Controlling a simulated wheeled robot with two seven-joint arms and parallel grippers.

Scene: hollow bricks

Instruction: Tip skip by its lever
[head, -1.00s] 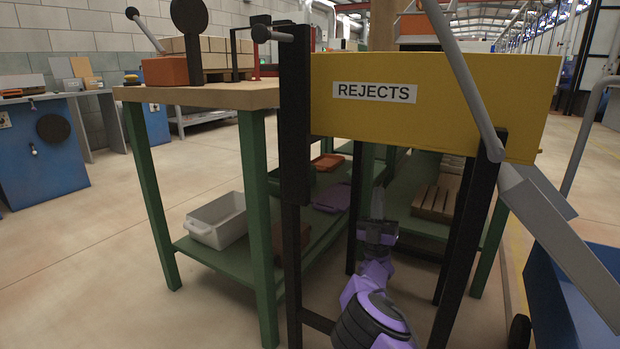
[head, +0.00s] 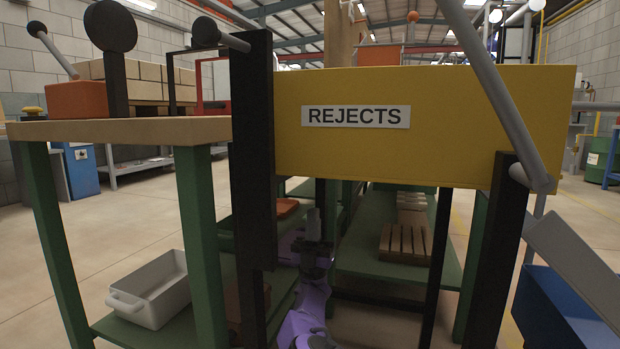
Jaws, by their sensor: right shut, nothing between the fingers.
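The skip (head: 430,120) is a yellow box labelled REJECTS. It hangs level between black posts (head: 497,250) in the head view. A long grey bar (head: 500,95), which looks like its lever, slants up and left from a pivot at the skip's right end. My right gripper (head: 314,222) is low, below the skip's left part, with its fingers pointing up. It is shut and empty, apart from the skip and far from the bar. The bar's top end is cut off by the picture edge. My left gripper is not in view.
A green-legged bench (head: 120,130) at left carries an orange box with a rod (head: 80,98) and pale bricks (head: 140,70). A grey tub (head: 160,290) sits on its lower shelf. A blue container (head: 565,315) stands at lower right. Open floor lies beyond.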

